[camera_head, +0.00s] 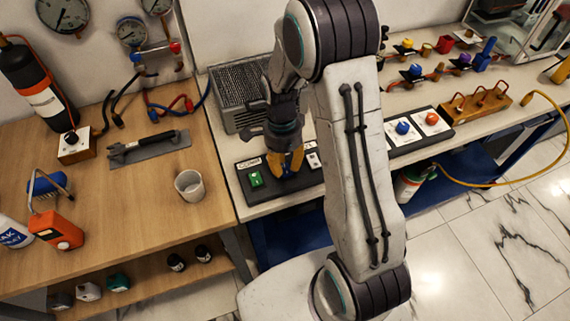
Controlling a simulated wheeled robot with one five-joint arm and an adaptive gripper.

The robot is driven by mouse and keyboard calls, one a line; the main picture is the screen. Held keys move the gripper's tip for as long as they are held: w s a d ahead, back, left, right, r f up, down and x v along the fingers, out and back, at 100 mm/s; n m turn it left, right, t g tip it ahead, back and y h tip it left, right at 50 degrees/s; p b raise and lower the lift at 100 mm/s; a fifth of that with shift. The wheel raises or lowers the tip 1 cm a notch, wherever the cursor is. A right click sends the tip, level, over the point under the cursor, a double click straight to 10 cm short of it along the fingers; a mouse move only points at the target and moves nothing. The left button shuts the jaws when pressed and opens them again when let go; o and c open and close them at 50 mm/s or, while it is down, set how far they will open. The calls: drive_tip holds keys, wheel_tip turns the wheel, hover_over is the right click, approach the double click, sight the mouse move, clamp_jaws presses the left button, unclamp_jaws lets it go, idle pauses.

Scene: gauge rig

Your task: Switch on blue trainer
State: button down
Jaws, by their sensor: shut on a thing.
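My gripper (288,162) points down over a dark control panel (262,200) at the front edge of the white bench. Its orange fingertips are shut on a small blue part (287,173), likely a knob, which they mostly hide. To the right, past my arm, another part of a panel bears a blue knob (403,127) and an orange-red knob (432,118) on white plates. My arm hides the stretch between. I cannot tell which of these is the blue trainer.
A grey mesh-topped box (238,95) stands behind the gripper. A white cup (190,185) is on the wooden table (130,215) to the left. A wooden block with hooks (476,104) and a yellow hose (500,182) are at the right.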

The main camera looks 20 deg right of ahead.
drive_tip(key=shift+s+f, duration=0.2)
drive_tip(key=shift+s, duration=0.15)
drive_tip(key=t+b, duration=0.1)
drive_tip(key=b, duration=0.2)
drive_tip(key=shift+s+f, duration=0.1)
drive_tip(key=shift+f, duration=0.2)
drive_tip(key=b, duration=0.1)
drive_tip(key=t+b, duration=0.1)
drive_tip(key=b, duration=0.1)
drive_tip(key=shift+s+r+t, duration=0.15)
drive_tip(key=shift+t, duration=0.15)
drive_tip(key=shift+r, duration=0.1)
drive_tip(key=c, duration=0.7)
unclamp_jaws()
drive_tip(key=shift+r, duration=0.15)
drive_tip(key=shift+w, duration=0.2)
